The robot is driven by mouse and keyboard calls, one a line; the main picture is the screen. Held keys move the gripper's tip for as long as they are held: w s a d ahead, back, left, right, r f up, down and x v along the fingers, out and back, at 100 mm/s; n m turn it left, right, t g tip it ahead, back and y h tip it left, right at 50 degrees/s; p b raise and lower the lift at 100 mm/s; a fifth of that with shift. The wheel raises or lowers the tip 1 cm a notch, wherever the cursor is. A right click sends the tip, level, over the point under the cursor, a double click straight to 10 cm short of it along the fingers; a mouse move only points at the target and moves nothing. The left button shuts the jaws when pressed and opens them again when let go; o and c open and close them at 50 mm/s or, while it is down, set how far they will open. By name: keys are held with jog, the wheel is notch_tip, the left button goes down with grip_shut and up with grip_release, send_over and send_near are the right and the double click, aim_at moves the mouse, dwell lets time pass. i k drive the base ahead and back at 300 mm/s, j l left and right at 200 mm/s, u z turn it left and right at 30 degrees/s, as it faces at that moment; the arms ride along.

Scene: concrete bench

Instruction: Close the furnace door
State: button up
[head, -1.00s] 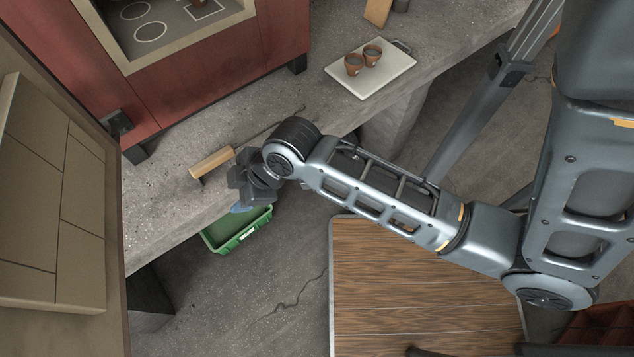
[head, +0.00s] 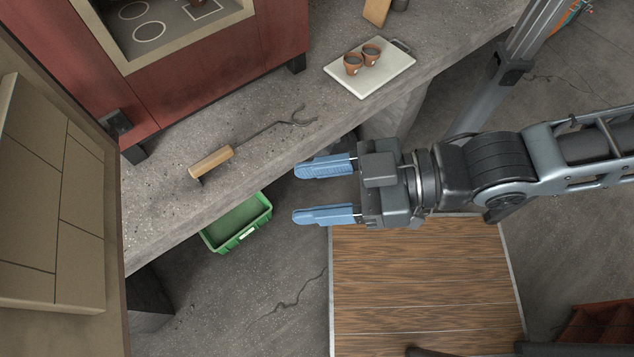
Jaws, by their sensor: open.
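The furnace (head: 190,75) is a dark red body on the concrete bench at the upper left. Its tan-rimmed mouth faces me and shows a chamber floor with ring marks and part of a brown pot. The furnace door (head: 50,210) stands wide open along the left edge, its tan brick lining facing right; part of it is outside the picture. A dark latch piece (head: 116,124) sits on the furnace's left front edge. My gripper (head: 297,193) is open and empty, its two blue fingers pointing left, well to the right of the door and apart from everything.
A wooden-handled hooked tool (head: 212,161) lies on the concrete bench (head: 255,115). A white tray (head: 378,86) with two brown cups stands to its right. A green bin (head: 238,222) is below the bench edge. A wooden-topped table (head: 425,290) fills the lower middle.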

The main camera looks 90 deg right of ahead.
aim_at(62, 293)
jog(key=i+j+u, duration=0.2)
jog(key=u, duration=0.15)
jog(key=i+j+u, duration=0.65)
jog(key=k+l, duration=0.05)
jog(key=k, duration=0.05)
